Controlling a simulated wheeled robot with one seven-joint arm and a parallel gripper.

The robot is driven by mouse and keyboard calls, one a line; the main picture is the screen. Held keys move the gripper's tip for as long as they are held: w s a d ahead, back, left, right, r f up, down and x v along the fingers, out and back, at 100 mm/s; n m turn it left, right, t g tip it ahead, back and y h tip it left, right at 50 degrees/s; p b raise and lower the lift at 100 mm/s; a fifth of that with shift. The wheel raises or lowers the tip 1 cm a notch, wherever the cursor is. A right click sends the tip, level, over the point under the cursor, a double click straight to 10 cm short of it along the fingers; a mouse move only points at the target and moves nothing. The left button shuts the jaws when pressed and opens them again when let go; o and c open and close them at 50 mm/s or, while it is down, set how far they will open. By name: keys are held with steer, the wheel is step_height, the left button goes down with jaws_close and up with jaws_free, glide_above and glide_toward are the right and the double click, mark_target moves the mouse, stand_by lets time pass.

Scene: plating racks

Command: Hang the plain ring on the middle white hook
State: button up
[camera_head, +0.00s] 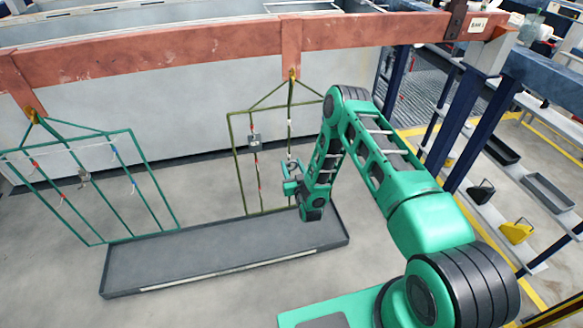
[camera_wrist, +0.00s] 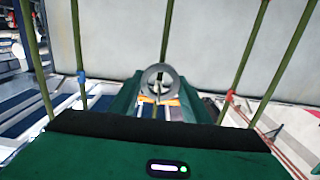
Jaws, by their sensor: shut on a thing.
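A plain grey ring (camera_wrist: 160,78) stands upright at the tip of my gripper (camera_wrist: 158,101), which is shut on it. In the head view, my gripper (camera_head: 291,185) is at the right part of the olive hanging frame (camera_head: 232,150), with the ring (camera_head: 293,166) just above it. In the wrist view, a thin olive bar (camera_wrist: 167,38) runs down behind the ring. I cannot tell whether the ring touches it. The middle white hook cannot be made out clearly; the ring and my gripper cover that part of the bar.
A grey block-like part (camera_head: 254,140) hangs on the olive frame's left bar. A green frame (camera_head: 130,172) with several coloured marks hangs at left. Both hang from a rusty red beam (camera_head: 180,48). A long dark tray (camera_head: 200,262) lies below. The floor at front left is clear.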

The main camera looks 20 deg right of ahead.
steer(key=shift+f, duration=0.15)
steer(key=o, duration=1.3)
steer(key=shift+c, duration=0.2)
